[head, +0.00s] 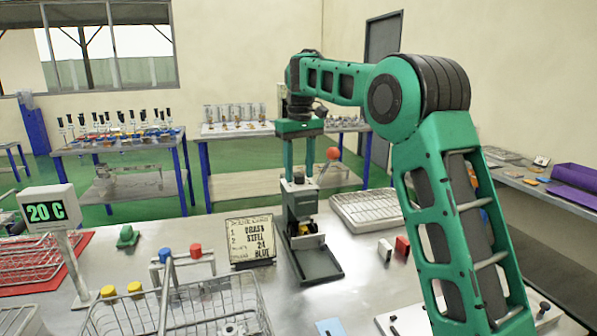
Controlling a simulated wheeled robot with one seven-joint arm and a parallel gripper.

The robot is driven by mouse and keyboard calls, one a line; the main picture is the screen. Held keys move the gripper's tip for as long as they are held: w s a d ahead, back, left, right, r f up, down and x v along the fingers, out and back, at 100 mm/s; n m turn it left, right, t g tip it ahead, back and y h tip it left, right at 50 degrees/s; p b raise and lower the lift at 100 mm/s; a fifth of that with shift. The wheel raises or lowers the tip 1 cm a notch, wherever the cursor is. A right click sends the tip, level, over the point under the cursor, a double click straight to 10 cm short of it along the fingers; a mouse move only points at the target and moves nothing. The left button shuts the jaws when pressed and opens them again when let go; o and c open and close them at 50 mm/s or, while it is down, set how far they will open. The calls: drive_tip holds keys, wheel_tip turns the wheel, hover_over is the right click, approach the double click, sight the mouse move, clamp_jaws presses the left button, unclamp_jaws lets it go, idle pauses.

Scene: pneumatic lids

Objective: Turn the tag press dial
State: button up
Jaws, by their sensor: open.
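The tag press (312,262) stands on the metal bench in the middle of the head view, a dark green frame on a flat base. A small dark knob (298,178) shows at its top, apparently the dial; its markings are too small to read. A yellow part sits low in the press. My gripper (300,176) points down over the press with its two green fingers apart, one on each side of the knob. I cannot tell whether the fingers touch it. A red ball (333,154) shows just right of the fingers; its attachment is unclear.
A written card (250,240) stands left of the press. A wire basket (215,312) and a "20 C" display (47,211) are further left. A grey ribbed tray (367,210) lies behind right, with a red block (402,246) nearer.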

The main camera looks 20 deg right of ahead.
sight(299, 174)
drive_tip(key=shift+r, duration=0.1)
wheel_tip(299, 174, up, 11)
drive_tip(key=shift+f, duration=0.2)
idle(0.5)
